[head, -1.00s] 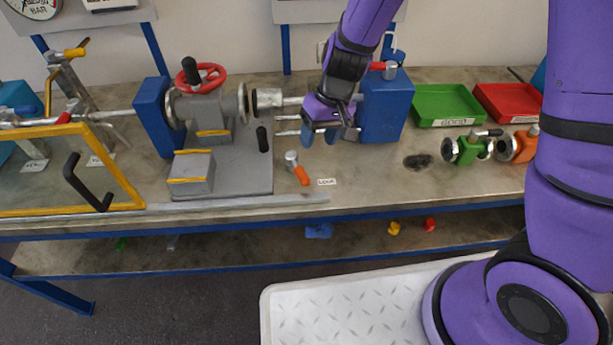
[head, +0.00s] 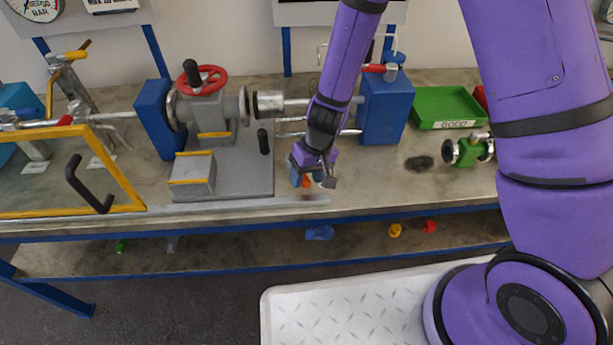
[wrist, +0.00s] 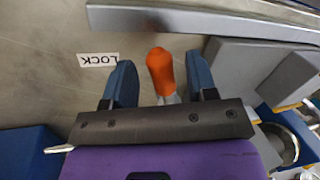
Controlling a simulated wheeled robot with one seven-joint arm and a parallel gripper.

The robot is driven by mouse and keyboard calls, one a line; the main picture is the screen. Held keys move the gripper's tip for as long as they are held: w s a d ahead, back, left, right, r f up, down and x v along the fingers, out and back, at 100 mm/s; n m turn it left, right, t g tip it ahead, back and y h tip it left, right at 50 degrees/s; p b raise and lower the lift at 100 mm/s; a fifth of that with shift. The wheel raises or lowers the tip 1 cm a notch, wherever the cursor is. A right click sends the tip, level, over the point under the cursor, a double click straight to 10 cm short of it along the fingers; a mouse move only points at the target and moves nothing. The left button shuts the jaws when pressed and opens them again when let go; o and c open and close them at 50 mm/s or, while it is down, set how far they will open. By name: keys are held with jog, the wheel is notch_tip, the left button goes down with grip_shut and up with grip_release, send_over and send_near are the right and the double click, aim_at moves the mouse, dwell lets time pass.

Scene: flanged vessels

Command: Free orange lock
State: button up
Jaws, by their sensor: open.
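The orange lock shows in the wrist view as an orange handle (wrist: 160,70) on a metal stem, beside a white LOCK label (wrist: 98,60). My gripper (wrist: 162,85) is open, with one blue finger on each side of the handle and a visible gap on both sides. The lower part of the lock is hidden behind the gripper body. In the head view my gripper (head: 306,180) is low over the bench front, and only a bit of orange (head: 307,182) shows between its fingers.
A grey vise-like fixture with a red handwheel (head: 205,79) stands to the left on a grey base plate. A grey rail (head: 235,205) runs along the bench's front edge. A blue block (head: 385,108) stands behind. A green tray (head: 445,105) and a green clamp (head: 468,150) are to the right.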

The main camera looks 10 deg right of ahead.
jog(key=shift+a+f, duration=0.1)
jog(key=shift+f, duration=0.15)
jog(key=shift+c, duration=0.4)
grip_shut()
